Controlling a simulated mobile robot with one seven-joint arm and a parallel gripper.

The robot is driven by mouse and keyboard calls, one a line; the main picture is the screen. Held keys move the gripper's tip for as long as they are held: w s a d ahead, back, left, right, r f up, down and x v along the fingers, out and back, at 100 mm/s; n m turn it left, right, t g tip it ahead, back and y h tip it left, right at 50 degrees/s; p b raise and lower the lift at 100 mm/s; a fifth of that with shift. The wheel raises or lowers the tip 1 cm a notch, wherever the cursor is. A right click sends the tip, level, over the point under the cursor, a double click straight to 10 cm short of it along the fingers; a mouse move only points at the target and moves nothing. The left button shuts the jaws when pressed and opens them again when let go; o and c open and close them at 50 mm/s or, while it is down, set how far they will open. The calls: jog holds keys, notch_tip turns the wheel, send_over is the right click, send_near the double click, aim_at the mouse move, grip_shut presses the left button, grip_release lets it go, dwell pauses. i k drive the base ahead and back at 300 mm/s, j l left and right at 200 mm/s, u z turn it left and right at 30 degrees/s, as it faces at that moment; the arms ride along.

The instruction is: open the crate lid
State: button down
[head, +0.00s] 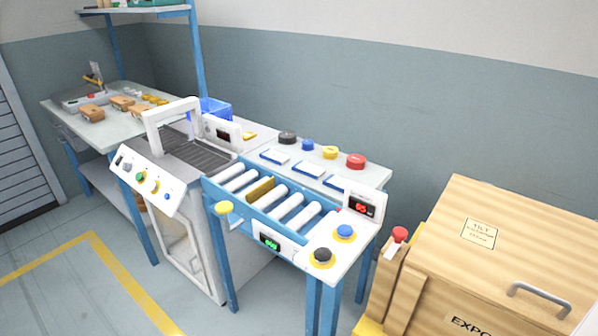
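The wooden crate (430,295) stands at the lower right, cut off by the picture's edges. Its lid (450,215) is a flat wooden panel that lies level and looks shut on top. A grey bar handle (539,298) is fixed to the lid near its right front edge. A paper label reading "TILT" (481,234) is on the lid. Dark lettering shows on the crate's front. The inside of the crate is hidden. My gripper is not in view.
A post with a red knob (400,234) stands just left of the crate. Further left is a blue roller conveyor (290,205) with buttons and displays, then a white machine (145,180) and a workbench (60,110). Open floor (60,300) with yellow tape lies at lower left.

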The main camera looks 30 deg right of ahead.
aim_at(536, 262)
jog(key=z, duration=2.15)
jog(key=u, duration=0.3)
jog(key=i+j+u, duration=0.15)
jog(key=i, duration=0.15)
jog(key=l, duration=0.05)
